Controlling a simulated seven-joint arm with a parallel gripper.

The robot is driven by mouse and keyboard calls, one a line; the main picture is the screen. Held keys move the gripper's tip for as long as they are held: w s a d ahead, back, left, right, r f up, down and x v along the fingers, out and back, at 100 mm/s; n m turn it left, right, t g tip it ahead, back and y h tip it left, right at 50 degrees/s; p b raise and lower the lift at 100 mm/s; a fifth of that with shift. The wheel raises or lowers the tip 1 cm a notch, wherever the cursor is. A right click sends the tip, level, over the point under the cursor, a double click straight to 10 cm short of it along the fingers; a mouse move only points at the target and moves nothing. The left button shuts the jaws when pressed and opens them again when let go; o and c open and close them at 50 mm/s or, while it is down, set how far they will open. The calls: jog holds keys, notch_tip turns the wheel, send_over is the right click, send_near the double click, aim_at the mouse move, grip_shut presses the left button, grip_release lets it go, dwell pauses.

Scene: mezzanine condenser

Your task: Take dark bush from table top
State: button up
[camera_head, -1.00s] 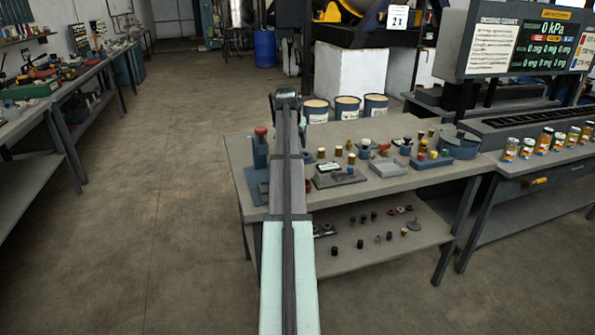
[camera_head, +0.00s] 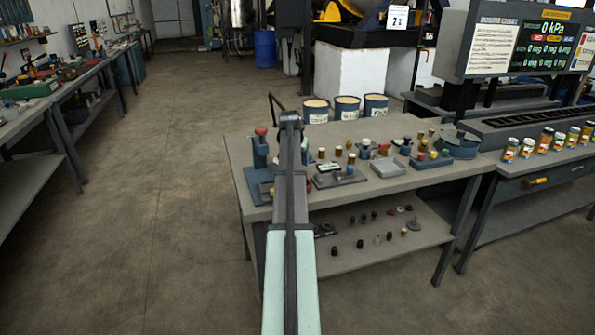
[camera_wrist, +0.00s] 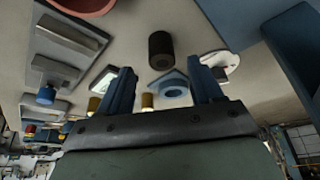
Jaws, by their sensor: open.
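In the wrist view a dark bush (camera_wrist: 161,50), a short black cylinder with a hole in its end, stands on the pale table top (camera_wrist: 135,22). My gripper (camera_wrist: 161,72) has two blue fingers spread apart with nothing held between them. The bush shows beyond the fingertips, roughly in line with the gap and apart from both fingers. In the head view my arm covers part of the table top (camera_head: 400,188), and I cannot make out the gripper or this bush there.
A blue diamond-shaped piece with a ring (camera_wrist: 174,88) lies close to the bush. A white disc (camera_wrist: 220,62), grey trays (camera_wrist: 68,40) and a large blue block (camera_wrist: 297,45) are around it. Several small dark parts lie on the lower shelf (camera_head: 385,255).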

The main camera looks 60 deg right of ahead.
jog(key=shift+x, duration=2.3)
jog(key=shift+w+a, duration=0.1)
jog(key=shift+a, duration=0.05)
jog(key=shift+c, duration=0.4)
jog(key=c, duration=1.1)
